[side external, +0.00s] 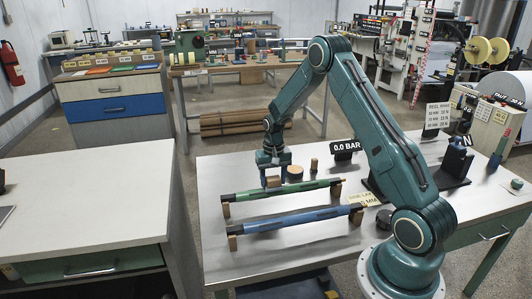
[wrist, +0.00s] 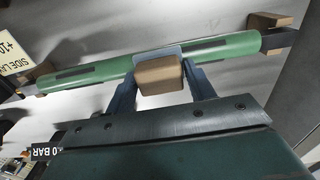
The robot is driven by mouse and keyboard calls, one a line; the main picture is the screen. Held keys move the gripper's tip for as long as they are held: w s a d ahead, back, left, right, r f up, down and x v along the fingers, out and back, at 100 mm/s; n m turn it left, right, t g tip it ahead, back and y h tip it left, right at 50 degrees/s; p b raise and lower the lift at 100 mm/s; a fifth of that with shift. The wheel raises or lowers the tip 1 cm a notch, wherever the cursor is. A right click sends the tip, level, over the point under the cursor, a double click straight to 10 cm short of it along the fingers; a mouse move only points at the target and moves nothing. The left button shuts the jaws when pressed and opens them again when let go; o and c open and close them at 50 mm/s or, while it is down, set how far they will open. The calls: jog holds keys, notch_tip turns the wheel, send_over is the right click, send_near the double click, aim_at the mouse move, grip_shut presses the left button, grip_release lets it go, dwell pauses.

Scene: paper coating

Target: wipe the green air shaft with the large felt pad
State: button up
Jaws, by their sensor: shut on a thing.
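The green air shaft (side external: 310,187) lies across wooden end supports on the grey table; in the wrist view it (wrist: 215,48) spans the top of the picture. My gripper (side external: 273,173) is over the middle of the shaft, with its two blue fingers shut on a tan block, which I take for the large felt pad (side external: 273,182). In the wrist view the pad (wrist: 161,75) sits between the fingers, with a pale grey-blue edge overlapping the shaft. The pad is at or just above the shaft; I cannot tell whether they touch.
A blue shaft (side external: 290,221) lies parallel on supports nearer the camera. A round tan disc (side external: 295,172) and a small brown cylinder (side external: 314,164) stand behind the green shaft. A "0.0 BAR" sign (side external: 346,146) and a dark stand (side external: 455,163) are to the right.

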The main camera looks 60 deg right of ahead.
jog(key=shift+w+a, duration=0.9)
jog(key=shift+r, duration=4.05)
jog(key=shift+d, duration=0.1)
